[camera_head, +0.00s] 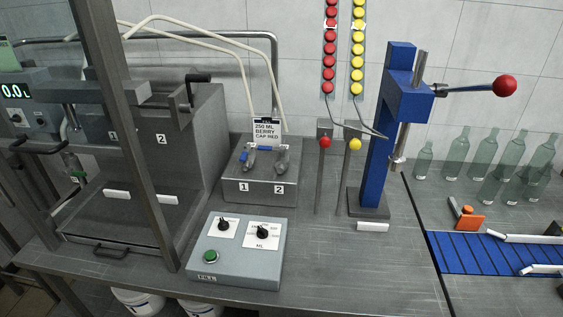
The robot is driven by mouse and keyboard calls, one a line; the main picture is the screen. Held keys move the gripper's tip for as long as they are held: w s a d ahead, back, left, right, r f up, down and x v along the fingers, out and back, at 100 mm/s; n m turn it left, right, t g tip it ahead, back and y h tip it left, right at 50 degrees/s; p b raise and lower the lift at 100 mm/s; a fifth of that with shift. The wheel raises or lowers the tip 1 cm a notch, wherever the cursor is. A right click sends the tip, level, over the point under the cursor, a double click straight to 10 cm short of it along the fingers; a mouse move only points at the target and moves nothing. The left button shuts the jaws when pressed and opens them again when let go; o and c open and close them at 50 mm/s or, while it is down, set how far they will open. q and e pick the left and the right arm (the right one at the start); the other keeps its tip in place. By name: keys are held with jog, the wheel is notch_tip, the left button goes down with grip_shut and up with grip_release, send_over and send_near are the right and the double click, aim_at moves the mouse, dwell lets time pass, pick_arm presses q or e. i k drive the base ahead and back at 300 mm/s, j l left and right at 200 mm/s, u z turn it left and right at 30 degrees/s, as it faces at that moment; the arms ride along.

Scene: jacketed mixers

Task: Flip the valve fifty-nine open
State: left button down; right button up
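I see no valve with a readable number fifty-nine. A small valve with a blue handle (258,156) sits on a grey block (262,189) marked 1 and 2, at the picture's middle. The grey metal fitting (281,158) beside it stands over the 2. Neither of my grippers is in view.
A grey control box (236,251) with a green button and two black knobs stands in front. A blue press (383,140) with a red-knobbed lever (503,86) is right of centre. Green bottles (483,152) and a blue conveyor (490,254) are at right.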

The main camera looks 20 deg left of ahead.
aim_at(260, 147)
jog(key=i+j+u, duration=0.1)
jog(key=j+u, duration=0.15)
jog(key=u, duration=0.2)
jog(key=i+j+u, duration=0.1)
jog(key=j+u, duration=0.15)
jog(key=u, duration=0.2)
jog(key=i+j+u, duration=0.2)
jog(key=u, duration=0.25)
